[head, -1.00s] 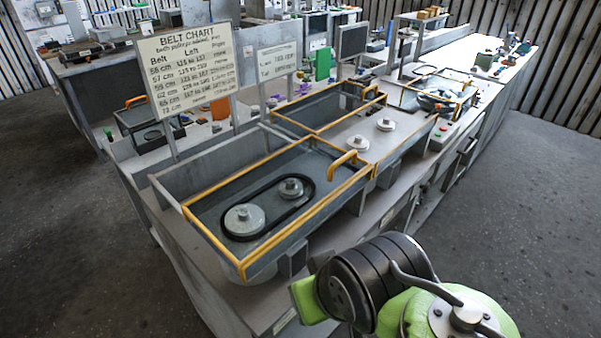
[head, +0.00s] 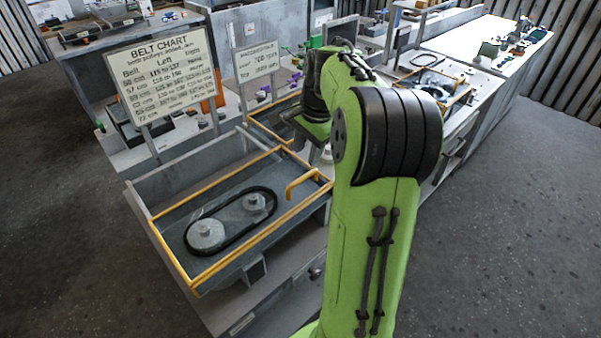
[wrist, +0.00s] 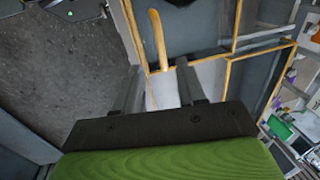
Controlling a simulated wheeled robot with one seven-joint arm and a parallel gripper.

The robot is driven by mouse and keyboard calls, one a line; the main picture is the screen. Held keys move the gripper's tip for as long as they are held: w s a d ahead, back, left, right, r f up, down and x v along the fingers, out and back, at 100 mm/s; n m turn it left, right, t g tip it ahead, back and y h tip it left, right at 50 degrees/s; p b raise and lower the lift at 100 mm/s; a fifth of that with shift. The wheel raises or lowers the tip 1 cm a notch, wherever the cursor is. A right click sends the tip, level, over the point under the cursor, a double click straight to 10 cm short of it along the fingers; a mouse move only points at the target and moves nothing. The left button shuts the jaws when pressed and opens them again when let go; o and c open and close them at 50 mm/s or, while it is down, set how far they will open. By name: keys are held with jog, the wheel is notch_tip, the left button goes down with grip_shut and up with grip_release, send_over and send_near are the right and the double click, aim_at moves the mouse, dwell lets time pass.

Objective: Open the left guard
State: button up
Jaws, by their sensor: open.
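The left guard (head: 222,262) is a clear cover with a yellow frame. It lies down over the left bay, with two pulleys and a black belt visible beneath it. Its curved orange-yellow handle (head: 302,184) stands at the front right corner. My gripper (head: 310,148) is above and behind the handle in the head view, partly hidden by my arm. In the wrist view my gripper (wrist: 160,66) is open and empty. The handle (wrist: 157,40) shows ahead of the fingertips, roughly in line with the gap between them. I see no contact.
A belt chart sign (head: 165,75) and a smaller sign (head: 256,62) stand behind the bays. My arm hides most of the middle bay. Another yellow-framed guard (head: 455,92) is farther right. The floor (head: 520,220) at the right is clear.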

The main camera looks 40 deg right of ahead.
aim_at(302, 178)
jog(key=f, duration=0.3)
jog(key=w+f, duration=0.1)
jog(key=f, duration=0.4)
jog(key=shift+w+d+f+b, duration=0.1)
jog(key=shift+w+f+b, duration=0.25)
jog(key=shift+f, duration=0.05)
jog(key=shift+d+f, duration=0.1)
jog(key=shift+f, duration=0.15)
jog(key=shift+c, duration=0.4)
grip_shut()
